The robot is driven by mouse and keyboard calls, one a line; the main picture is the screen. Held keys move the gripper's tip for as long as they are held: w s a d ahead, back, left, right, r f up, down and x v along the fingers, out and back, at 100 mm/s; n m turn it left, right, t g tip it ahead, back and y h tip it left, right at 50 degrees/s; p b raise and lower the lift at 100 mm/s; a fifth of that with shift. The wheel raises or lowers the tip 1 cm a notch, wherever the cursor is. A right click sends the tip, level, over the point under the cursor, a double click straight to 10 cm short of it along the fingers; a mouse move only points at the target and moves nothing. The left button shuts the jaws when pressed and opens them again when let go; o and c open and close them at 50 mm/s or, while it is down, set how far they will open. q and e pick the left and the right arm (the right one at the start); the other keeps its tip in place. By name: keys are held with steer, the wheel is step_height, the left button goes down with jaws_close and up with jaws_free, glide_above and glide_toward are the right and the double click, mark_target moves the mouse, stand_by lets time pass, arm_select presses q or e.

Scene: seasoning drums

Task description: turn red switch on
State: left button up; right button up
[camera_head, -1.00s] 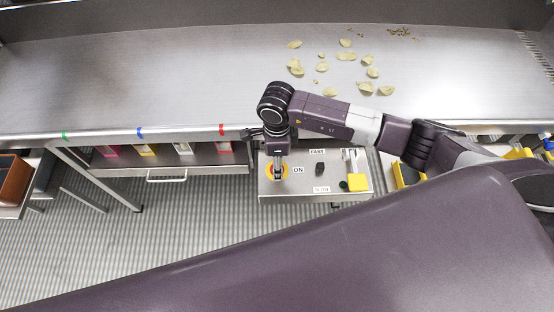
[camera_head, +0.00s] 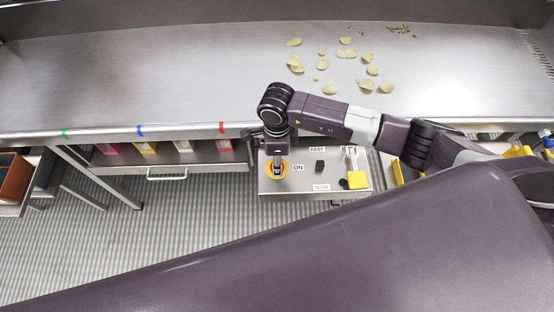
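A control panel (camera_head: 300,184) stands below the front edge of the metal table. At its left, beside the "ON" label, is a round yellow plate (camera_head: 285,174) around the switch. The switch itself is mostly hidden by my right gripper (camera_head: 277,168), so its red part and position cannot be made out. My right arm comes in from the right, and its gripper points down over the yellow plate. Its fingers are too small to tell whether they are open or shut, or whether they touch the switch. My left gripper is not in view.
A black knob (camera_head: 320,166) and a yellow block (camera_head: 357,180) sit on the panel right of the gripper. Chips (camera_head: 345,54) lie on the metal table (camera_head: 130,80). A shelf (camera_head: 166,160) with coloured packets is left of the panel.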

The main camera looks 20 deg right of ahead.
steer(key=m+b, duration=0.2)
steer(key=m, duration=0.2)
steer(key=shift+m, duration=0.3)
steer(key=m+b, duration=0.2)
steer(key=m, duration=0.2)
steer(key=shift+m, duration=0.3)
steer(key=m+b, duration=0.1)
steer(key=m, duration=0.3)
steer(key=shift+r+m+b, duration=0.1)
steer(key=shift+m+b, duration=0.4)
steer(key=shift+m, duration=1.7)
steer(key=o, duration=1.2)
steer(key=shift+c, duration=0.2)
